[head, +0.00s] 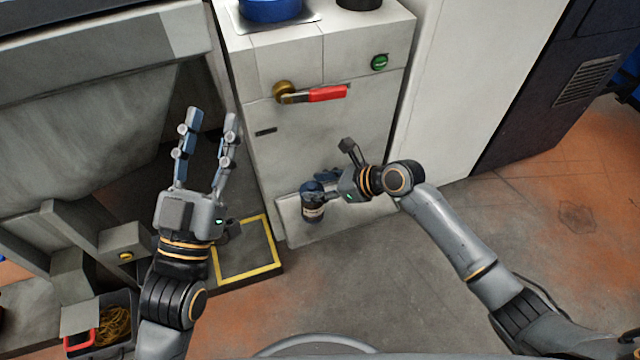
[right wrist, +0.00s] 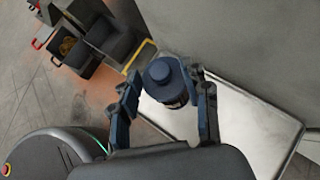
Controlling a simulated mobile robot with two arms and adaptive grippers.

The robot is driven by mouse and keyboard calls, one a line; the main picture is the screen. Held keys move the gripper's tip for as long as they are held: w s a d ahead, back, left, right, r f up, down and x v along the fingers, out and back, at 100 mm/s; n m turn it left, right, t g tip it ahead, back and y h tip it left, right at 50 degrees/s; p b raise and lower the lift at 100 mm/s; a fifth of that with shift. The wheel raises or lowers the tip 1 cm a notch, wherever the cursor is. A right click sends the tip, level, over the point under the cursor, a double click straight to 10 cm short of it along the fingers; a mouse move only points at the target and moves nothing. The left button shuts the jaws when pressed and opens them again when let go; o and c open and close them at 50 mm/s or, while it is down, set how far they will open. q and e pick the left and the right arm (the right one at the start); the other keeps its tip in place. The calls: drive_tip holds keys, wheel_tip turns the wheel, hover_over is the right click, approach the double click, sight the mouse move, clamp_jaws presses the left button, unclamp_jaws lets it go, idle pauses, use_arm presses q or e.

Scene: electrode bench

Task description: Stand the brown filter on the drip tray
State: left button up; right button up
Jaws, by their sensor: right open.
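A dark blue-topped canister (head: 313,208) with a pale label band stands upright at the left end of the light metal drip tray (head: 365,215); I see no clearly brown filter. In the right wrist view the canister (right wrist: 162,78) is between the spread fingers of my right gripper (right wrist: 165,84), over the tray (right wrist: 245,130). My right gripper (head: 325,182) is open around its upper part; whether a finger touches it I cannot tell. The canister's base is partly hidden in the wrist view. My left gripper (head: 211,118) is open and empty, left of the grey cabinet.
The grey cabinet (head: 335,135) rises behind the tray, with a red-handled valve (head: 325,94) and green button (head: 379,62). A blue round object (head: 270,9) and a black one (head: 358,3) are on top. A yellow-outlined floor area (head: 245,250) lies left; floor in front is clear.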

drive_tip(key=shift+r, duration=0.2)
drive_tip(key=p+v, duration=0.1)
drive_tip(key=v, duration=0.1)
drive_tip(key=shift+s+d+r, duration=0.15)
drive_tip(key=shift+d+r, duration=0.1)
drive_tip(key=shift+d, duration=0.05)
use_arm(q)
drive_tip(key=s+a+f+g+y+p, duration=0.1)
drive_tip(key=f+g+y+p, duration=0.1)
drive_tip(key=f+g, duration=0.4)
drive_tip(key=s+a+f+g+y+p, duration=0.1)
drive_tip(key=f+g, duration=0.5)
drive_tip(key=f, duration=0.7)
drive_tip(key=shift+s+a+n+y+p, duration=0.3)
drive_tip(key=shift+a+y+p, duration=0.1)
drive_tip(key=shift+a+y, duration=0.3)
use_arm(e)
drive_tip(key=s+d+r+n+t+h, duration=0.3)
drive_tip(key=s+d+r+n, duration=0.2)
drive_tip(key=n, duration=0.8)
drive_tip(key=s+d+r+n+t+h, duration=0.3)
drive_tip(key=s+d+n, duration=0.5)
drive_tip(key=n, duration=0.4)
drive_tip(key=shift+s+r+n+h, duration=0.4)
drive_tip(key=shift+s+r+h, duration=0.25)
drive_tip(key=shift+r, duration=0.35)
